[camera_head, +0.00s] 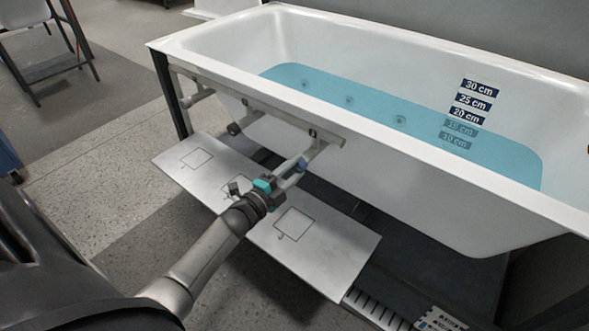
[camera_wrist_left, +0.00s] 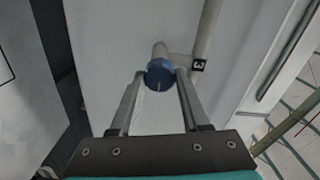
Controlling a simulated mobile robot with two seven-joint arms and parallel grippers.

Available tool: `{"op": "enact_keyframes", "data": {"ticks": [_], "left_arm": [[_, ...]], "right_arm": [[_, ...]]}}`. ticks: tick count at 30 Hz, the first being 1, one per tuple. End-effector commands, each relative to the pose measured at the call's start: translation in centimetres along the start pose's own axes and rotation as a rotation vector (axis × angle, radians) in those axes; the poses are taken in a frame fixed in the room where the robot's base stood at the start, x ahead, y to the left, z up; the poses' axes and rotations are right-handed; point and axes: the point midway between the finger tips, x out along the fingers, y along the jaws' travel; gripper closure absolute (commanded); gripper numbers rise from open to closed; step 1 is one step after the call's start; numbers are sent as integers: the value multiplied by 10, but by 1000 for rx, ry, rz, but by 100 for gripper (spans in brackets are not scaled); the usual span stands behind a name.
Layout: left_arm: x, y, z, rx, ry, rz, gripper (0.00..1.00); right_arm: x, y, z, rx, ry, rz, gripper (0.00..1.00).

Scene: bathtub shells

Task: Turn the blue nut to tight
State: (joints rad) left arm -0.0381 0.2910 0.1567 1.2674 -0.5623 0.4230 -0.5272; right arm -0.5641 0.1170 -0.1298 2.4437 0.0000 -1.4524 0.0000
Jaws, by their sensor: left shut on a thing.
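The blue nut (camera_wrist_left: 160,74) sits on the end of a short grey pipe stub (camera_wrist_left: 159,50), close to a small black label with a 3 (camera_wrist_left: 198,65). My left gripper (camera_wrist_left: 160,80) has one finger on each side of the nut and is shut on it. A light mark shows on the nut's face. My right gripper is not in view.
A white bathtub (camera_head: 400,140) with blue water and depth marks stands behind the pipe rail (camera_head: 265,108). Other pipe stubs stick out to the left. A pale board (camera_head: 335,255) with outlined squares lies below my left arm. Open floor is at the left.

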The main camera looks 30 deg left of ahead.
Motion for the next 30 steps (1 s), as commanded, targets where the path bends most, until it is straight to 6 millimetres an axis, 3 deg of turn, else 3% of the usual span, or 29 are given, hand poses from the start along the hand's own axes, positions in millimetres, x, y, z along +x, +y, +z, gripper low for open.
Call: {"op": "enact_keyframes", "data": {"ticks": [14,15,22,30], "left_arm": [[0,0,1,15,-2,2,100],[0,0,1,15,-2,2,50],[0,0,0,13,-1,1,25],[-1,0,0,12,0,1,24]], "right_arm": [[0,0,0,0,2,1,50],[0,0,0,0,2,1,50],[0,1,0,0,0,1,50],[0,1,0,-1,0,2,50]]}}
